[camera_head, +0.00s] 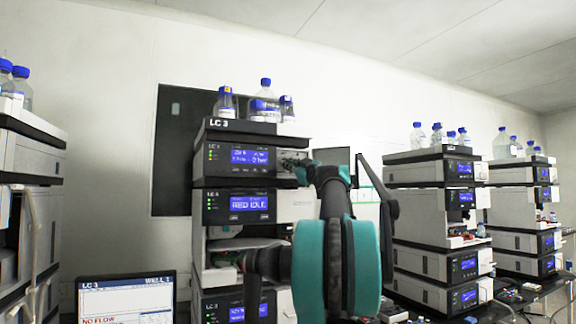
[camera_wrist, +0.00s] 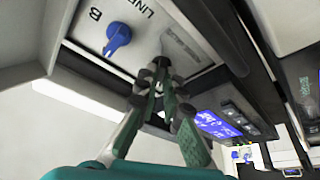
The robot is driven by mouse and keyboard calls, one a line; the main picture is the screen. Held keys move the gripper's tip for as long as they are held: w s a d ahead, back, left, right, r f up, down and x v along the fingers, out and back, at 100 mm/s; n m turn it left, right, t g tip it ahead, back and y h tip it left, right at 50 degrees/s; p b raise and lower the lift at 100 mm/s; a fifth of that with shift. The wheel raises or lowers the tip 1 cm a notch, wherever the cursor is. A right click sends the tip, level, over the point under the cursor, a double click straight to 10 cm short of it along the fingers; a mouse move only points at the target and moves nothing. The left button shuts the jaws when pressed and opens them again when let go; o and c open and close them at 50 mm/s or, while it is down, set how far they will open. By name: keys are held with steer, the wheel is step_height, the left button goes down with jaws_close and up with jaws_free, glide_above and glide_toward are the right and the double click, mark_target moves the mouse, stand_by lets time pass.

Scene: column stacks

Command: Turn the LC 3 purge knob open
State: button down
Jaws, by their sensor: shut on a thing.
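The LC 3 stack (camera_head: 235,127) stands just left of centre in the head view, with its name on the top front. My gripper (camera_head: 292,164) reaches to the right part of its upper module's front panel. In the wrist view my gripper (camera_wrist: 155,78) has its fingertips close together against this panel, shut on the purge knob, which the fingertips mostly hide. I cannot tell how far the knob is turned. A blue knob (camera_wrist: 118,37) beside the letter B sits on the same panel, apart from the fingers.
Bottles (camera_head: 264,104) stand on top of the stack. A monitor (camera_head: 125,300) at lower left reads LC 3 and NO FLOW. Other stacks stand at the left (camera_head: 30,155) and right (camera_head: 430,175). A lit blue display (camera_wrist: 218,124) lies beside the fingers in the wrist view.

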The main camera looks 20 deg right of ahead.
steer(key=n+g+y, duration=0.1)
steer(key=n, duration=0.2)
steer(key=n+g+y, duration=0.1)
steer(key=n, duration=0.3)
steer(key=shift+d+r, duration=0.1)
steer(key=shift+d, duration=0.05)
steer(key=shift+n+g, duration=1.1)
steer(key=shift+n, duration=1.2)
steer(key=c, duration=1.7)
jaws_free()
steer(key=shift+r, duration=0.1)
steer(key=v, duration=1.2)
steer(key=shift+d, duration=0.1)
